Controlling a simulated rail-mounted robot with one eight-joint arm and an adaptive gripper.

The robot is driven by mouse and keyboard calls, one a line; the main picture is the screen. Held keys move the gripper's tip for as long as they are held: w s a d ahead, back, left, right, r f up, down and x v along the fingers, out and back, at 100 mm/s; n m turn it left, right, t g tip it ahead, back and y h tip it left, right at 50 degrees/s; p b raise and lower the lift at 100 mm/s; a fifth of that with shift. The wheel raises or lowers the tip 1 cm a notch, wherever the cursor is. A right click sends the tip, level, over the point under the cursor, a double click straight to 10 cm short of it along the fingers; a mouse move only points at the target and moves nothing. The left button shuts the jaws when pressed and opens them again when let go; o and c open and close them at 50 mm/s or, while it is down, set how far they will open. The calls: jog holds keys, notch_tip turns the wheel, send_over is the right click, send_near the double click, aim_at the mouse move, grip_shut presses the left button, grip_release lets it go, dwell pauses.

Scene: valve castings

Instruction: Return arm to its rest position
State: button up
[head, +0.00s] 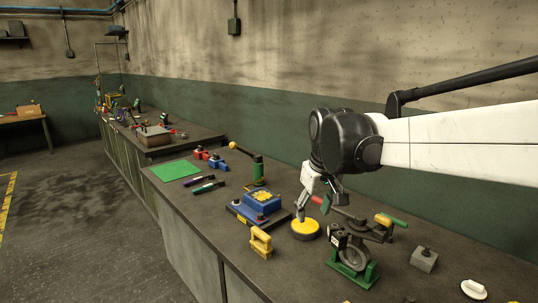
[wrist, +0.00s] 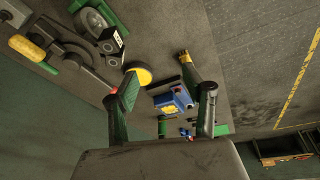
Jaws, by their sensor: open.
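My white arm reaches in from the right in the head view, and my gripper (head: 322,202) hangs above the workbench near a yellow round disc (head: 305,229). In the wrist view my gripper (wrist: 168,90) has its two fingers spread, with nothing between them touching both. A valve casting on a green base (head: 353,262) stands to the right of the disc. It also shows at the upper left of the wrist view (wrist: 92,22). Any gap between my fingertips and the things below is hard to judge.
A blue box fixture (head: 262,203) and a yellow block (head: 260,242) are left of the disc. A grey block (head: 424,259) and a white part (head: 474,289) lie to the right. A green mat (head: 176,170) lies farther left. The wall runs behind the bench.

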jog(key=w+a+f+n+g, duration=0.1)
jog(key=w+a+f, duration=0.1)
jog(key=w, duration=0.3)
jog(key=w+a+f+n, duration=0.1)
jog(key=w+a+f, duration=0.2)
jog(key=w+a, duration=0.2)
jog(key=shift+w+f+g, duration=0.2)
jog(key=shift+w+g, duration=0.2)
jog(key=shift+w, duration=0.1)
dwell(0.3)
